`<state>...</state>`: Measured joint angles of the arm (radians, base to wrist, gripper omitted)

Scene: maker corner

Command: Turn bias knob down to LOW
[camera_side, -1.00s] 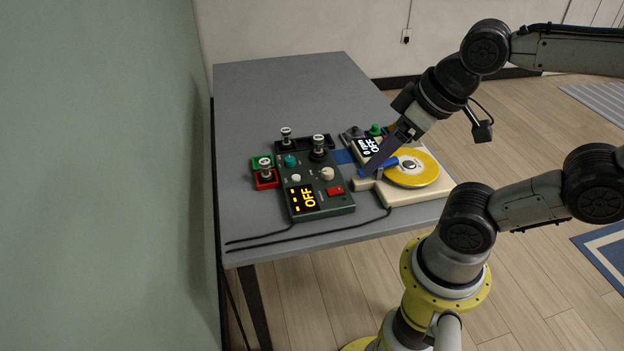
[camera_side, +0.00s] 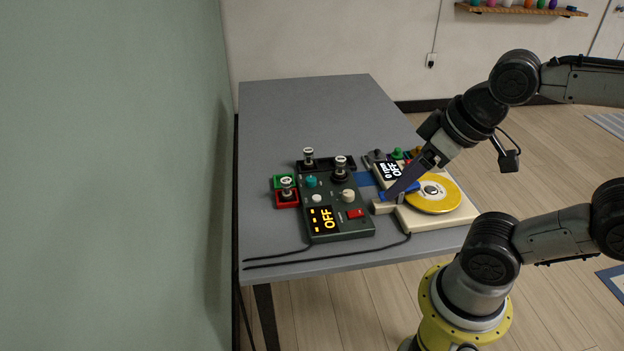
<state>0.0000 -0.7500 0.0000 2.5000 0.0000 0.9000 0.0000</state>
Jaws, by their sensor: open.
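A dark control box (camera_side: 345,228) stands on the grey table with a yellow "OFF" readout (camera_side: 322,219). It carries a teal knob (camera_side: 311,181), a small white knob (camera_side: 317,198), a cream knob (camera_side: 347,195) and a red switch (camera_side: 356,213). Labels are too small to read, so I cannot tell which knob is bias or where LOW lies. My gripper (camera_side: 389,194) is open, pointing down-left over the left end of the cream unit (camera_side: 450,217), right of the control box. Its fingers overlap a blue part (camera_side: 412,187) there; contact is unclear.
The cream unit carries a yellow disc (camera_side: 434,194), a white "OFF" readout (camera_side: 388,170) and a green knob (camera_side: 397,153). Weights stand on red (camera_side: 287,203) and black pads behind the box. Cables (camera_side: 290,260) run along the front. The table's back is clear.

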